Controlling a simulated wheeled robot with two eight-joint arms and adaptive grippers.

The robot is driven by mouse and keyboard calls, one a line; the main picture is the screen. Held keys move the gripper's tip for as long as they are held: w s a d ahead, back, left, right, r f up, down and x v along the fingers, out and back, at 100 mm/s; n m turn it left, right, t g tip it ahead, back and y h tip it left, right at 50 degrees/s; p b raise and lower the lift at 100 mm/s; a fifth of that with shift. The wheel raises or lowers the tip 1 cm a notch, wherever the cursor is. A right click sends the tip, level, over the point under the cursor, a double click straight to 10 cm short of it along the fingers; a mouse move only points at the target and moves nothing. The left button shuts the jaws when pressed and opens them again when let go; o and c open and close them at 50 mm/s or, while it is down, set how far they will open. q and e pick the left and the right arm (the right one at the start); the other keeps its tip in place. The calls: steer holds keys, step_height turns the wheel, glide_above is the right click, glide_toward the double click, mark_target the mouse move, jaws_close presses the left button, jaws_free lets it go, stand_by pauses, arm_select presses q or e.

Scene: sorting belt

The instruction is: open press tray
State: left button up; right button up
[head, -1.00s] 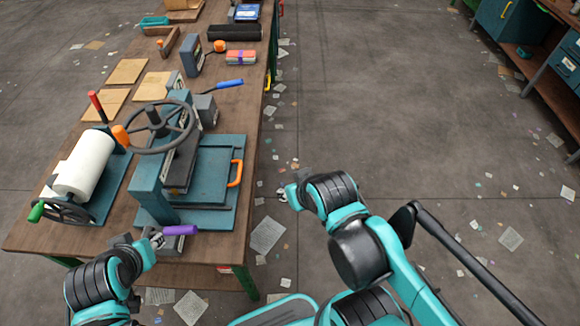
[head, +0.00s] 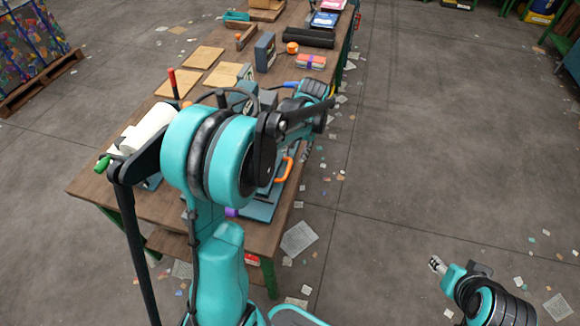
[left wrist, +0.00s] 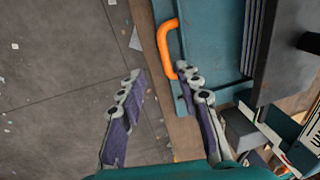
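The teal press tray (left wrist: 202,30) has an orange handle (left wrist: 166,47) on its edge. In the head view the handle (head: 289,170) shows at the press's right side, while my left arm covers most of the press. My left gripper (left wrist: 158,82) is open and empty in the left wrist view. Its fingertips are close to the handle; one appears beside the handle's end, the other over the floor side. Contact cannot be told. My right gripper (head: 436,265) is over the floor at lower right, away from the table.
The wooden table (head: 95,190) also holds a white roll (head: 148,127), wooden boards (head: 203,57), a black bar (head: 308,38) and a red-and-orange block (head: 311,62). The floor right of the table is clear except for scattered papers.

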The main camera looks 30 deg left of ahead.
mark_target(288, 170)
arm_select(q)
steer(key=shift+g, duration=0.3)
steer(key=f+b, duration=0.1)
steer(key=f, duration=0.2)
steer(key=a+f+b, duration=0.1)
steer(key=f, duration=0.2)
steer(key=a+f, duration=0.1)
steer(key=f, duration=0.2)
steer(key=shift+w+a+f+b, duration=0.15)
steer(key=shift+a+b, duration=0.1)
steer(key=shift+b, duration=0.15)
jaws_close()
